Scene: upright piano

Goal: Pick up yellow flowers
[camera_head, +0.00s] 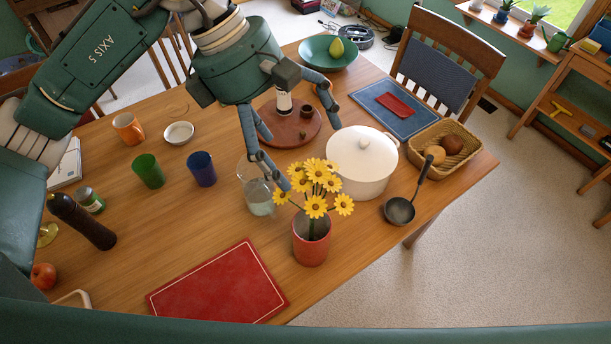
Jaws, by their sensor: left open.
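The yellow flowers (316,207), with dark centres and green stems, stand upright in a red pot (311,248) near the table's front edge. My left gripper (311,156) comes down from the upper left with its fingers spread, open and empty. One fingertip is just behind and left of the blooms in the picture; the other is farther right, by the white pot. I cannot tell whether the nearer finger touches a petal. My right gripper is not in view.
A clear glass jug (259,197) stands close left of the flowers, partly behind a finger. A white lidded pot (361,166) is behind right, with a ladle (400,209) beside it. A red mat (220,290) lies front left. Blue (202,171) and green (148,172) cups stand left.

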